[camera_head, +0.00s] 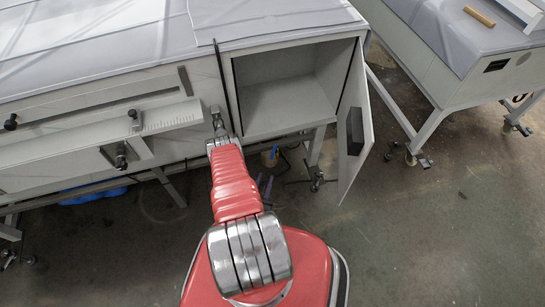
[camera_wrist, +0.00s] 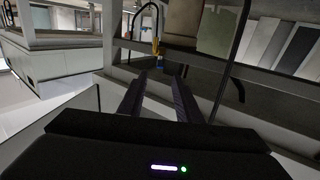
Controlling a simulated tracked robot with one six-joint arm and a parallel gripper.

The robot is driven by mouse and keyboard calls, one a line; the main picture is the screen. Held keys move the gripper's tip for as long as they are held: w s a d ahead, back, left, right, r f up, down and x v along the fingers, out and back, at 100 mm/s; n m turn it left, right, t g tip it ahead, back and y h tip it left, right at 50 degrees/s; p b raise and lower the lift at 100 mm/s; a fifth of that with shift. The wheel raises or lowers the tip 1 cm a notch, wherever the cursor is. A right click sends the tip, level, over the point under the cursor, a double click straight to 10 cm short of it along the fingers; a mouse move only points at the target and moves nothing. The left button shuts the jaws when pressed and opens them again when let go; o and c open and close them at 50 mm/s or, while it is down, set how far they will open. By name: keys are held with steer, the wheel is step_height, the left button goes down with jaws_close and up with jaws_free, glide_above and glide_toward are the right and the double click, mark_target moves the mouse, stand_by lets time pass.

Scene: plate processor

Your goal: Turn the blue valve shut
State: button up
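A small blue part (camera_head: 274,152), possibly the blue valve, shows under the bench below the open cabinet in the head view. It is too small to make out its handle position. In the wrist view a small blue piece (camera_wrist: 160,61) hangs under a yellow part and a curved dark hose, just beyond the fingertips. My gripper (camera_wrist: 159,77) has its two dark fingers apart with nothing seen between them. In the head view my gripper (camera_head: 217,122) is at the bench front, left of the open cabinet and up-left of the blue part.
The cabinet door (camera_head: 355,125) stands open to the right of my arm. The white ruled rail (camera_head: 100,135) with black knobs is to the left. Bench legs and dark cables crowd the space below. Blue items (camera_head: 85,194) lie under the bench.

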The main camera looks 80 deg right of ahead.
mark_target(273, 155)
steer(key=shift+s+a+r, duration=0.15)
stand_by(0.3)
steer(key=d, duration=1.4)
steer(key=shift+a, duration=0.1)
steer(key=shift+c, duration=0.4)
jaws_close()
steer(key=shift+s, duration=0.1)
